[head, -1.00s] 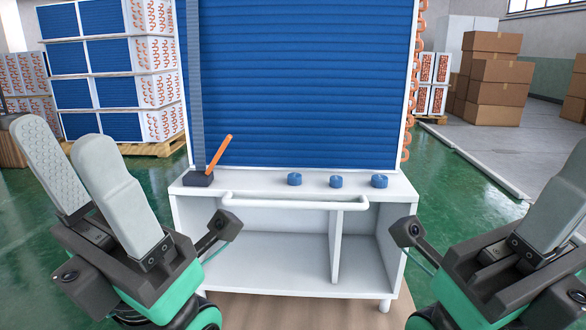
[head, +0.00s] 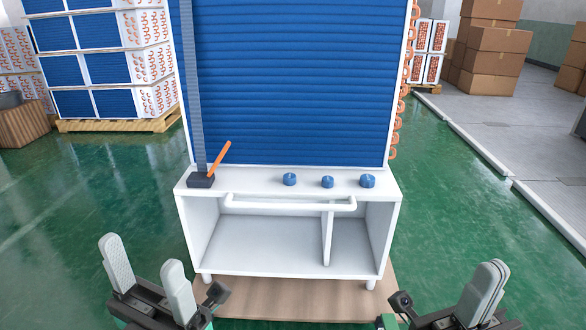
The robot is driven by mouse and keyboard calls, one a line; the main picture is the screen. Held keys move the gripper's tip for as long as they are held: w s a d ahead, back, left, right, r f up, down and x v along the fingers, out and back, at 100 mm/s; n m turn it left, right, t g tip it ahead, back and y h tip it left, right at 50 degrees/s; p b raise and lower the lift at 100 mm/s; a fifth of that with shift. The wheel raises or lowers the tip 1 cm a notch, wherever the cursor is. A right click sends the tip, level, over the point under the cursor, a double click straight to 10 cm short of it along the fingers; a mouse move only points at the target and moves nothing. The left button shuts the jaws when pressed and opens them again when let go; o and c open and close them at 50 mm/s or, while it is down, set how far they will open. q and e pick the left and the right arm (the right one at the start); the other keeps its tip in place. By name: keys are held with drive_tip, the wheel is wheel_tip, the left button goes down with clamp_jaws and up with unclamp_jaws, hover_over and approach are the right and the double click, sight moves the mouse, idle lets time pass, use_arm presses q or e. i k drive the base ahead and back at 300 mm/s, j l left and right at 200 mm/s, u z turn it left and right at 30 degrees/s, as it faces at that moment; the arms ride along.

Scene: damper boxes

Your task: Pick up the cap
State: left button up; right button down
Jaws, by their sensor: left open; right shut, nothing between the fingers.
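Three blue caps stand in a loose row on the white ledge in the head view: a left cap (head: 289,179), a middle cap (head: 327,182) and a right cap (head: 367,181). My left gripper (head: 141,262) is at the lower left, open and empty, its two pale fingers pointing up. My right gripper (head: 495,268) is at the lower right, its pale fingers together with nothing between them. Both grippers are below the ledge and well apart from the caps.
The white bench (head: 290,268) has a front rail (head: 290,206) and open compartments. A blue finned panel (head: 290,80) rises behind the caps. A dark block (head: 200,180) with an orange handle (head: 219,160) sits at the ledge's left end. Cardboard boxes (head: 490,45) stand far right.

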sight(289, 178)
drive_tip(key=i+j+z, duration=0.25)
drive_tip(key=i, duration=0.3)
drive_tip(key=i+j+z, duration=0.25)
drive_tip(key=i, duration=0.25)
